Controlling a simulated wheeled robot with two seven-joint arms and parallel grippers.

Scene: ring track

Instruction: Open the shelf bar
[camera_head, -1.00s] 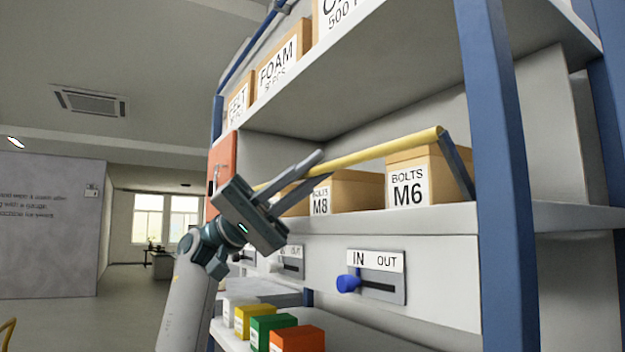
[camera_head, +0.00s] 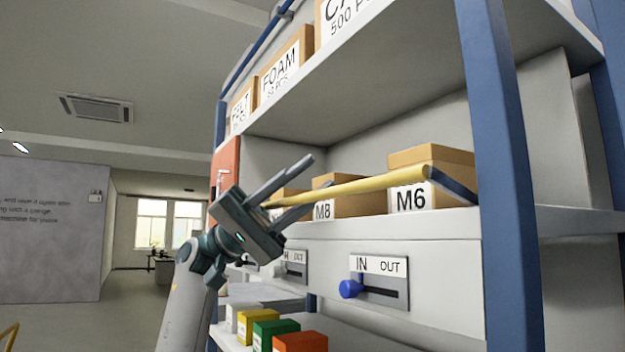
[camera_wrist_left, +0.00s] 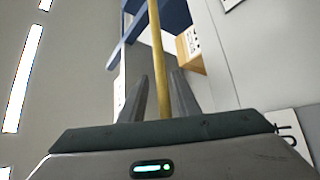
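The yellow shelf bar (camera_head: 370,187) runs across the front of the middle shelf (camera_head: 440,222), before the bolt boxes. Its right end joins a dark blue arm (camera_head: 453,188) that slopes to the rack post. My left gripper (camera_head: 317,171) is at the left part of the bar, with its fingers spread above and below it. In the left wrist view, the bar (camera_wrist_left: 157,45) passes between the two separate fingers (camera_wrist_left: 160,78), with gaps at its sides. The bar's far left end is hidden behind the gripper. My right gripper is not in view.
Boxes marked M8 (camera_head: 338,198) and M6 (camera_head: 425,165) stand behind the bar. Below are an IN/OUT slider with a blue knob (camera_head: 350,289) and several coloured boxes, one orange (camera_head: 300,342). A blue post (camera_head: 497,150) rises at the right.

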